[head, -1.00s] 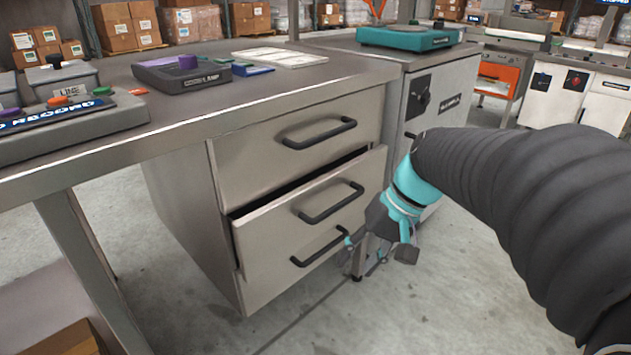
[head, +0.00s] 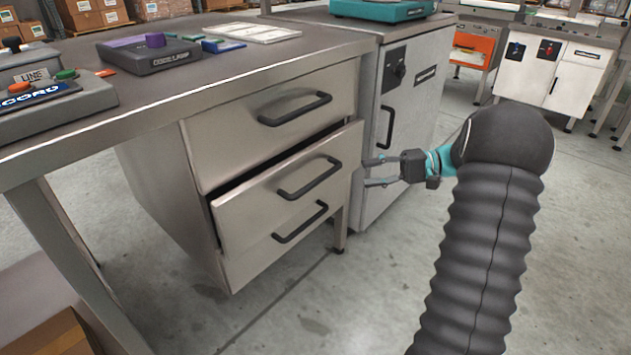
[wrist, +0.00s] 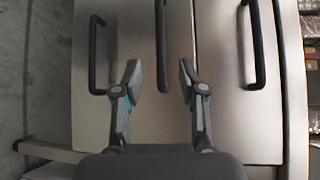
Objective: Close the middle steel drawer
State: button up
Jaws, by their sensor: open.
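The middle steel drawer (head: 240,212) is pulled partway out of the pedestal, with a dark gap along its top edge. Its black bar handle (head: 310,178) is in clear view. My gripper (head: 367,173) is open and empty, to the right of the drawer front in the head view, its fingers pointing left. In the wrist view my gripper (wrist: 160,74) faces the drawer fronts, which look turned on their side. The middle handle (wrist: 161,40) shows between and beyond the fingertips. I see no clear contact.
The top drawer (head: 235,140) looks shut. A lower handle (head: 300,222) is below the middle one. A grey cabinet (head: 410,120) stands to the right, behind my gripper. The worktop (head: 85,75) overhangs the drawers. The floor (head: 320,300) in front is clear.

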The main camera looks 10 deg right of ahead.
aim_at(321, 181)
jog(key=a, duration=0.4)
jog(key=w+a+f, duration=0.1)
jog(key=a, duration=0.4)
jog(key=w+a+f, duration=0.1)
jog(key=a, duration=0.3)
jog(key=shift+a, duration=0.2)
grip_shut()
